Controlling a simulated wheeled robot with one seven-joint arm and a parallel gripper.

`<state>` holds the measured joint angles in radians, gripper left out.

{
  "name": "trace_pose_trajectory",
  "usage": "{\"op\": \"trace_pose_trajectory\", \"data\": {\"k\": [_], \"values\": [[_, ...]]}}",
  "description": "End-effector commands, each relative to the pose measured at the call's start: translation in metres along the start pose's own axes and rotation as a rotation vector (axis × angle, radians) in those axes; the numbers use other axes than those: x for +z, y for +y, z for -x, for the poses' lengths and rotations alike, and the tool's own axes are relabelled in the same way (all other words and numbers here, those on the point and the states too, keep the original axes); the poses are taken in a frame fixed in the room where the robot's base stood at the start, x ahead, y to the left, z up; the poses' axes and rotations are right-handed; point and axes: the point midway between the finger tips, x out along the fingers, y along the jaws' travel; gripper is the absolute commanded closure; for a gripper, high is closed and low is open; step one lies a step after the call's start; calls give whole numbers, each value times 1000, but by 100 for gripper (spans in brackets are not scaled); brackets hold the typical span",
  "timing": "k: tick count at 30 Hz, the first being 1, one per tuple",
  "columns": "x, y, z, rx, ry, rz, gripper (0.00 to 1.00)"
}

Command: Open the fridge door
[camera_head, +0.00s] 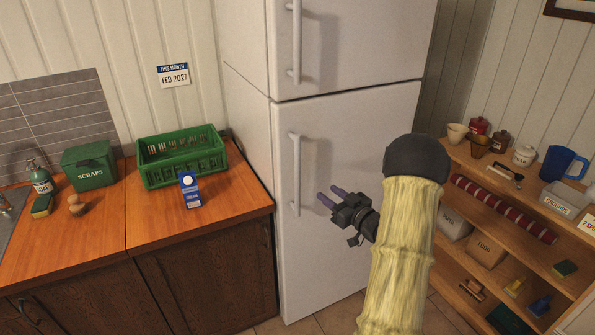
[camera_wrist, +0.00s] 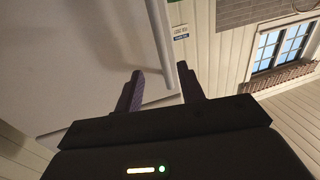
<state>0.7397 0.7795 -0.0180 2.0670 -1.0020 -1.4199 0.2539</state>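The white fridge (camera_head: 345,130) stands in the middle of the head view with both of its doors shut. Its upper door (camera_head: 360,40) has a vertical handle (camera_head: 295,40) on the left side. Its lower door (camera_head: 350,140) has a vertical handle (camera_head: 295,172) on the left side. My gripper (camera_head: 330,195) is in front of the lower door, a little right of the lower handle and apart from it. Its two purple fingers are spread with nothing between them. In the wrist view, the open fingers (camera_wrist: 160,88) point towards a white handle bar (camera_wrist: 163,40).
A wooden counter (camera_head: 230,195) at left bears a green crate (camera_head: 150,180), a blue carton (camera_head: 189,190), a green scraps box (camera_head: 90,165) and a soap bottle (camera_head: 40,180). A wooden shelf (camera_head: 480,165) with jars and boxes stands at right. Some tiled floor shows below.

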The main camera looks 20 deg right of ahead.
Motion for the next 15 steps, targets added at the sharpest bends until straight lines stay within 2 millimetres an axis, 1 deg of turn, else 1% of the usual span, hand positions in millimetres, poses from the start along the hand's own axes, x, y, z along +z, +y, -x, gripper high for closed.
{"op": "trace_pose_trajectory", "data": {"k": [15], "values": [[-2, -1, -91, -2, 1, 0, 61]]}}
